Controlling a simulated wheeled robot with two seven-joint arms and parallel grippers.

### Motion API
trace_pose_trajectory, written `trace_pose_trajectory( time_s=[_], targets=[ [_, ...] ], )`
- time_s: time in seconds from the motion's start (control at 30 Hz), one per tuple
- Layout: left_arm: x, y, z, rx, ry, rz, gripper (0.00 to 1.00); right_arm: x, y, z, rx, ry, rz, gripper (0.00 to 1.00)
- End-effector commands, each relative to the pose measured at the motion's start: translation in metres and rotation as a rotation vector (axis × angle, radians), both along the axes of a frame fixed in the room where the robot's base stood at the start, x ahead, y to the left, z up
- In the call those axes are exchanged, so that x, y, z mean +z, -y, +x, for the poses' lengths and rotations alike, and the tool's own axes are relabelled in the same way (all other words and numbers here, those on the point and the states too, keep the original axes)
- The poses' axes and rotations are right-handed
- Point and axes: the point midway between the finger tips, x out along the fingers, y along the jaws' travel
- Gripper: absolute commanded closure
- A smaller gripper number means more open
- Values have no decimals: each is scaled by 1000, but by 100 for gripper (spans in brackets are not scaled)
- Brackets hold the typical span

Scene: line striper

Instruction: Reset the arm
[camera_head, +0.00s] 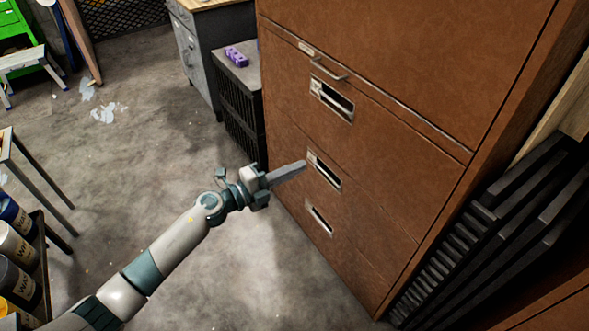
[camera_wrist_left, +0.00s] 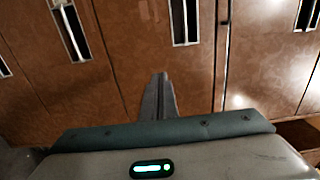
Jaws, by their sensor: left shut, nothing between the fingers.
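My left arm reaches in from the lower left in the head view. Its gripper (camera_head: 290,172) is shut and empty, with its fingers pointing right toward a brown filing cabinet (camera_head: 400,165). The closed fingers also show in the left wrist view (camera_wrist_left: 158,98), in front of the brown drawer fronts (camera_wrist_left: 110,60). The fingers appear close to the cabinet front, but I cannot tell the exact gap. My right gripper is not in view.
A black slatted rack (camera_head: 490,235) stands right of the cabinet. A dark crate (camera_head: 240,105) with a purple object (camera_head: 236,57) on top stands behind it. A shelf with several cans (camera_head: 15,245) is at the lower left. The concrete floor (camera_head: 140,150) between is mostly clear.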

Motion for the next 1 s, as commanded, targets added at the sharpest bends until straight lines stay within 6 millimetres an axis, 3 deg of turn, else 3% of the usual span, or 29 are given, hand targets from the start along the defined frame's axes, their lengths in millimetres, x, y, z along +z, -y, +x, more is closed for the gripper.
trace_pose_trajectory(
  time_s=[0.67,0.77,0.87,1.0],
  targets=[
    [-5,-3,-1,16,-23,-22,100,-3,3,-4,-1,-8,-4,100],
    [-19,-9,-1,56,-78,-68,100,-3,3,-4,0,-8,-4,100],
    [-45,-21,-3,132,-175,-150,100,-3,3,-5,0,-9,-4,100],
    [-108,-51,-13,301,-384,-303,100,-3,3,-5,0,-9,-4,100]
  ],
)
